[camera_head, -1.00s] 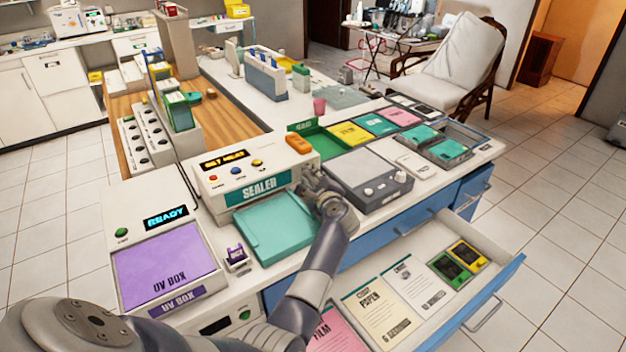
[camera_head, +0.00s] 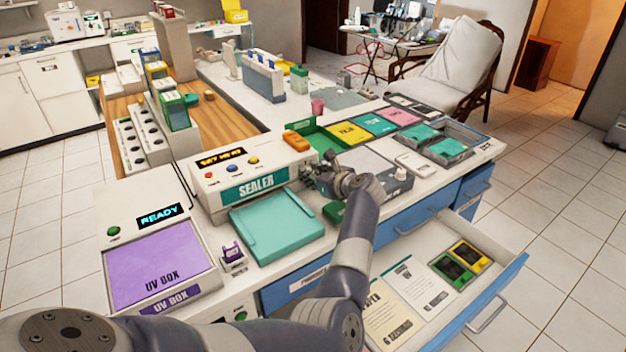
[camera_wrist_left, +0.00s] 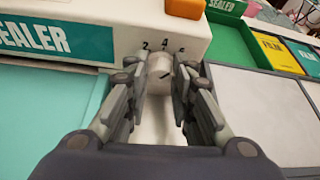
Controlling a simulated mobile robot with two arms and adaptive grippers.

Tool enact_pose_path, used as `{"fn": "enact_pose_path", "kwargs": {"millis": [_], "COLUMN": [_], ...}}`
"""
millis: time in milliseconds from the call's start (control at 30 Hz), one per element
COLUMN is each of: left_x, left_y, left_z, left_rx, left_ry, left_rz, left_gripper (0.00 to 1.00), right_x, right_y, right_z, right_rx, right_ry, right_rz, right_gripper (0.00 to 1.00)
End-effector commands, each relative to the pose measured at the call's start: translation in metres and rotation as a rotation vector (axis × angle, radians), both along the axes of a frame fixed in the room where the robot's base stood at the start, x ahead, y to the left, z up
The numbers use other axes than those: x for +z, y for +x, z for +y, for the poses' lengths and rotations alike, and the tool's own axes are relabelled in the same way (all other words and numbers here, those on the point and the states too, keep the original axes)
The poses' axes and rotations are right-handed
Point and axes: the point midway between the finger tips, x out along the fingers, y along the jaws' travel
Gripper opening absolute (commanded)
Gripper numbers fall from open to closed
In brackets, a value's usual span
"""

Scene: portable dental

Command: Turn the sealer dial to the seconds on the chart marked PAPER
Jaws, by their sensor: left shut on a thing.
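The white sealer (camera_head: 222,191) stands on the counter with a teal SEALER label and an amber display. Its pale round dial (camera_wrist_left: 159,76) is at the right end of its front face, below the numbers 2, 4 and 6. A dark line on the dial slants up to the right; its exact number is hard to tell. My left gripper (camera_head: 312,182) is shut on the dial, with one finger on each side in the left wrist view (camera_wrist_left: 161,88). The PAPER chart (camera_head: 388,316) lies in the open drawer, partly hidden by my arm; it reads 6 seconds. My right gripper is not in view.
A teal tray (camera_head: 278,229) lies before the sealer, and the purple-lidded UV box (camera_head: 158,265) stands left. An orange block (camera_head: 297,141) sits on top of the sealer. A grey device (camera_head: 375,160) is close on the right. The drawer (camera_head: 480,290) juts out.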

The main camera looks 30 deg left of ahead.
Motion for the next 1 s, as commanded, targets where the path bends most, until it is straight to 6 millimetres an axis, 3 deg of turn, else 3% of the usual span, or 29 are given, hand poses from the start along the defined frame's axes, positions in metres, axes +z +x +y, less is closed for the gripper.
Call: {"fn": "enact_pose_path", "kwargs": {"millis": [233, 833, 867, 900, 933, 1000], "left_x": [-0.0015, 0.0006, 0.0006, 0.0005, 0.0005, 0.0004], "left_y": [0.0010, 0.0011, 0.0011, 0.0011, 0.0011, 0.0011], "left_z": [0.0005, 0.0010, 0.0010, 0.0009, 0.0009, 0.0006], "left_rx": [0.001, 0.002, 0.002, 0.002, 0.002, 0.001], "left_ry": [0.038, 0.053, 0.053, 0.053, 0.053, 0.053], "left_rz": [0.092, 0.124, 0.124, 0.124, 0.124, 0.123], "left_gripper": [0.00, 0.00, 0.29, 0.38, 0.45, 0.45], "right_x": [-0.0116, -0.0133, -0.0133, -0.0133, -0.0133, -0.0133], "right_y": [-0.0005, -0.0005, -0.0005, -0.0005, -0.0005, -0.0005], "right_z": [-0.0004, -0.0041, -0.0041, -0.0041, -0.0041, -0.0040], "right_rx": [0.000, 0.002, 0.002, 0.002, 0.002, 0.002], "right_ry": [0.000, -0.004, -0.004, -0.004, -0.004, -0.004], "right_rz": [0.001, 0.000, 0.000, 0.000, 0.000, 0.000], "right_gripper": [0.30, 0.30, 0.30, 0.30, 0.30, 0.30]}}
